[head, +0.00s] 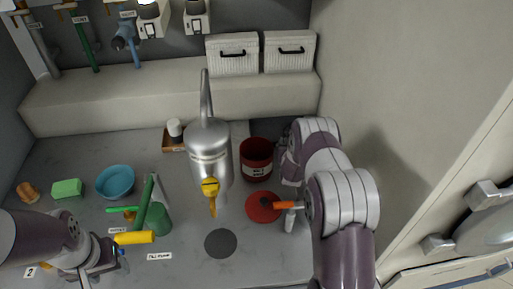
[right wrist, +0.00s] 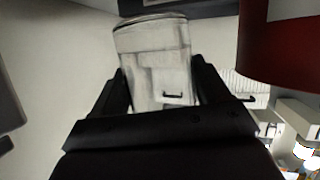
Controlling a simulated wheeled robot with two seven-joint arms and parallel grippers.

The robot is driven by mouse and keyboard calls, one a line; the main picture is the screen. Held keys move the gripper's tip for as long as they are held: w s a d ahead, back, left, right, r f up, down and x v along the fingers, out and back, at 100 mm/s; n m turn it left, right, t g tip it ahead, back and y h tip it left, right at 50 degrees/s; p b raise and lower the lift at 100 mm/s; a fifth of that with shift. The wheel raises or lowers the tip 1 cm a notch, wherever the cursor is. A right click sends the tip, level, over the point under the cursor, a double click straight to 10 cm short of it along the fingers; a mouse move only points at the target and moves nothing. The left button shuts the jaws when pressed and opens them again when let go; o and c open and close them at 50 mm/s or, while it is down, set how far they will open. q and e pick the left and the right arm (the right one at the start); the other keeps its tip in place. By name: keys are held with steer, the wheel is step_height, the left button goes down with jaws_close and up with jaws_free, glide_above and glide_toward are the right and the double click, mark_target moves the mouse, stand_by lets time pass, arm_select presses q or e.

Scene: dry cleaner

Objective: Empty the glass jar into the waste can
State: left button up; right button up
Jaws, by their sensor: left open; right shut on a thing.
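The glass jar (right wrist: 158,65) is clear and sits between the two dark fingers of my right gripper (right wrist: 165,92) in the right wrist view. Its rounded, thick-edged end is at the top of that picture; I cannot tell which end is the mouth, nor what it contains. The waste can (head: 256,158) is dark red, open and upright at the back of the counter. A red wall, likely the can's, shows beside the jar (right wrist: 282,45), apart from it. In the head view my right arm hides its gripper and the jar. My left gripper (head: 98,262) is open and empty at lower left.
A large silver vessel (head: 208,145) with a yellow valve is at the centre. A red disc (head: 263,207) and a dark round patch (head: 221,242) are near the can. A green can (head: 155,218), blue bowl (head: 115,181) and green sponge (head: 67,188) are at left. A wall bounds the right.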

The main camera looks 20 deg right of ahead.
mark_target(285, 137)
steer(key=shift+a+r+n+h+p, duration=0.25)
steer(key=shift+r+n+h+p, duration=0.15)
steer(key=shift+r, duration=0.1)
steer(key=shift+w+a+r+n+h+p, duration=0.15)
steer(key=shift+a+r+n+p, duration=0.1)
steer(key=shift+r+p, duration=0.2)
steer(key=shift+a+r+n+h+p, duration=0.15)
steer(key=shift+r+n+p, duration=0.15)
steer(key=shift+r, duration=0.25)
steer(key=shift+w+a+r+n+h+p, duration=0.15)
steer(key=shift+a+r+n+h+p, duration=0.2)
steer(key=shift+a+r+n+h, duration=0.55)
steer(key=shift+w+f+n+t, duration=0.1)
steer(key=shift+f+n+t, duration=0.15)
steer(key=shift+n+t, duration=0.1)
steer(key=shift+a+r+n+h+p, duration=0.1)
steer(key=shift+r+n+h+p, duration=0.25)
steer(key=shift+r+n, duration=0.3)
step_height(285, 137, up, 3)
steer(key=shift+f+n+t+h+p, duration=0.1)
steer(key=shift+n+t+h+p, duration=0.25)
steer(key=shift+n+p, duration=0.6)
steer(key=shift+r+n, duration=0.2)
steer(key=shift+n, duration=0.3)
steer(key=shift+f+n+t+h+b, duration=0.25)
steer(key=shift+n+t+h+b, duration=0.2)
steer(key=shift+n, duration=0.45)
steer(key=shift+w+a+n+t, duration=0.1)
steer(key=shift+a+n+t, duration=0.15)
steer(key=shift+n, duration=0.05)
